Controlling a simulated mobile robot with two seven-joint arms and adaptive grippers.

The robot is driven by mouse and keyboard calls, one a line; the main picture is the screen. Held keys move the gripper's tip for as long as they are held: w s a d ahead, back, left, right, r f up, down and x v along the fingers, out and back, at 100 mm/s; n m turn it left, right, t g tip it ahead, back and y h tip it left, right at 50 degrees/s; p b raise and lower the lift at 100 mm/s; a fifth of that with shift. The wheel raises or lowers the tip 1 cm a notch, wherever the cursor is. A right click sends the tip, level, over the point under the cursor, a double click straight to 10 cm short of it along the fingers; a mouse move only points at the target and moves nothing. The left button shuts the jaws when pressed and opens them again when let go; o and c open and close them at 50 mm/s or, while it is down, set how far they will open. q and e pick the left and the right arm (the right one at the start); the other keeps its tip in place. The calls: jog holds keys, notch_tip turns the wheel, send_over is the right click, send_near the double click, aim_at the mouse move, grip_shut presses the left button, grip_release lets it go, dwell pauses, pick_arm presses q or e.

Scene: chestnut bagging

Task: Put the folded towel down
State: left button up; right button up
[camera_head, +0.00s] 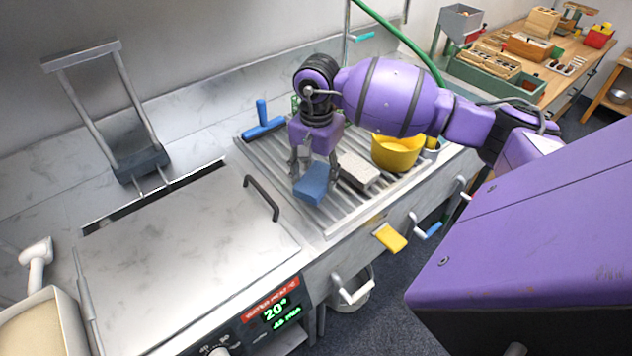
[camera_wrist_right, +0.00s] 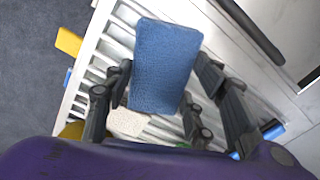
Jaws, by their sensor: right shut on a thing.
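The folded towel (camera_head: 311,184) is a blue, flat block. My right gripper (camera_head: 313,166) is shut on it above the ribbed drainboard (camera_head: 340,208). In the right wrist view the towel (camera_wrist_right: 166,66) sits between the two dark fingers of the gripper (camera_wrist_right: 158,98). I cannot tell whether the towel's underside touches the ribs. My left gripper is not in view.
A whitish speckled block (camera_head: 358,170) and a yellow bowl (camera_head: 397,152) are right of the towel. A blue-handled tool (camera_head: 263,122) lies at the back left. The lidded machine (camera_head: 190,255) with a dark handle (camera_head: 262,198) is to the left.

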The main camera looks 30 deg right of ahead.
aim_at(316, 176)
jog(key=shift+w+f, duration=0.2)
jog(key=shift+f, duration=0.05)
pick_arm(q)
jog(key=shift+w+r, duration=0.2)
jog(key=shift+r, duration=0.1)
pick_arm(e)
jog(key=shift+f, duration=1.55)
jog(key=shift+f, duration=0.2)
jog(key=o, duration=0.9)
jog(key=shift+c, duration=0.2)
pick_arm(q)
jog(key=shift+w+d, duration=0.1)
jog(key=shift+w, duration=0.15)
pick_arm(e)
jog(key=o, duration=0.4)
